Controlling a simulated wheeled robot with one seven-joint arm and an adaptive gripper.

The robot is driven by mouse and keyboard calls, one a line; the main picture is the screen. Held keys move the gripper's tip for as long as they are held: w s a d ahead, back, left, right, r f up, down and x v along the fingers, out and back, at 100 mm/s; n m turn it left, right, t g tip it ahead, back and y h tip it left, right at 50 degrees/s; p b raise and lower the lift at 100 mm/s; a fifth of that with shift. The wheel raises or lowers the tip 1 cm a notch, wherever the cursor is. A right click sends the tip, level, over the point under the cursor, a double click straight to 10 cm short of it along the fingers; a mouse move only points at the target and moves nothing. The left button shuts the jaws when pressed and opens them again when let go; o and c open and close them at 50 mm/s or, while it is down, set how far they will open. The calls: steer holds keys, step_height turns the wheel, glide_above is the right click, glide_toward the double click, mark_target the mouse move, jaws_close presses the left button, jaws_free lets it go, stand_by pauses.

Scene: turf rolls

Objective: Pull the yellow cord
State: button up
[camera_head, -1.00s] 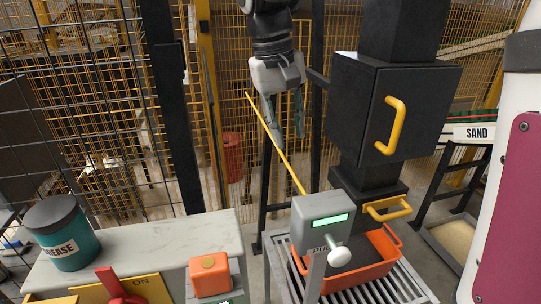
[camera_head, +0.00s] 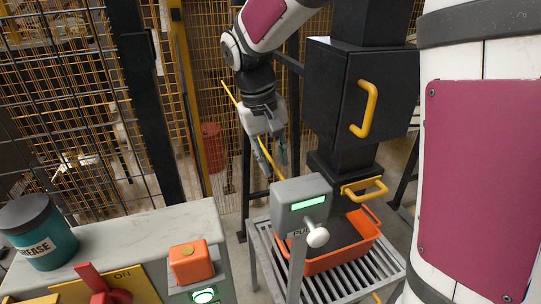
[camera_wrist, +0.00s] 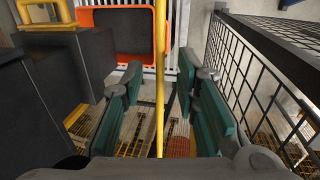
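The yellow cord (camera_head: 230,93) runs slanting down from upper left toward the grey post box with the white knob in the head view. My gripper (camera_head: 273,158) hangs over its middle and hides part of it. In the wrist view the cord (camera_wrist: 160,115) runs straight up the picture between the teal finger pads of my gripper (camera_wrist: 160,76). The fingers are open, with a gap on each side of the cord. No contact with the cord shows.
The grey box (camera_head: 300,203) with a green light stands before an orange tray (camera_head: 325,263) on a slatted stand. A black cabinet (camera_head: 335,95) with yellow handles is to the right. A bench (camera_head: 150,235) carries a grease tub (camera_head: 38,240) and an orange button box (camera_head: 189,263).

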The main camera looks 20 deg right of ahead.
jaws_close()
steer(key=shift+f, duration=1.35)
steer(key=shift+o, duration=0.3)
jaws_free()
steer(key=shift+r, duration=0.1)
step_height(320, 180, up, 12)
steer(key=a, duration=0.2)
steer(key=shift+a, duration=0.15)
